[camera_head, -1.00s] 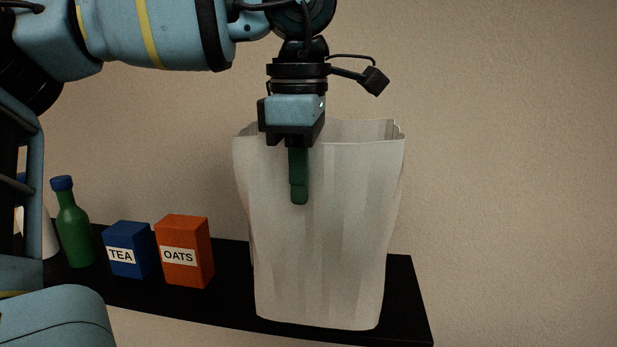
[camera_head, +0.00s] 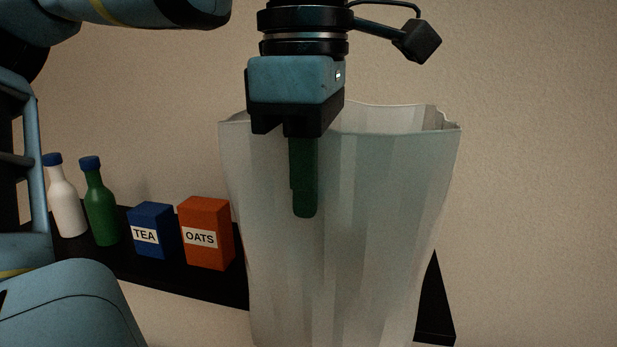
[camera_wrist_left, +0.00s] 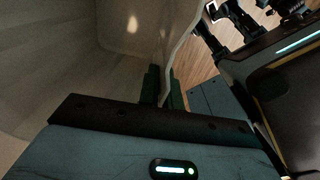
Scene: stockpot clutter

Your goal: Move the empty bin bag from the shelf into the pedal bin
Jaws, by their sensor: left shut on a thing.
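The white bin bag (camera_head: 370,230) hangs open and upright in the head view, its mouth facing up. My left gripper (camera_head: 304,205) is shut on the near rim of the bag, with one green finger outside its near wall. In the left wrist view the two green fingertips (camera_wrist_left: 163,90) pinch the wall of the bag (camera_wrist_left: 130,45), and the bag's inside shows on the left. The bag's bottom runs out of the head view. The pedal bin is not in view. My right gripper is not in view.
The black shelf (camera_head: 205,282) runs along the wall behind the bag. On it stand an orange OATS box (camera_head: 207,235), a blue TEA box (camera_head: 153,230), a green bottle (camera_head: 101,205) and a white bottle (camera_head: 66,203). A wooden floor (camera_wrist_left: 197,75) shows in the left wrist view.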

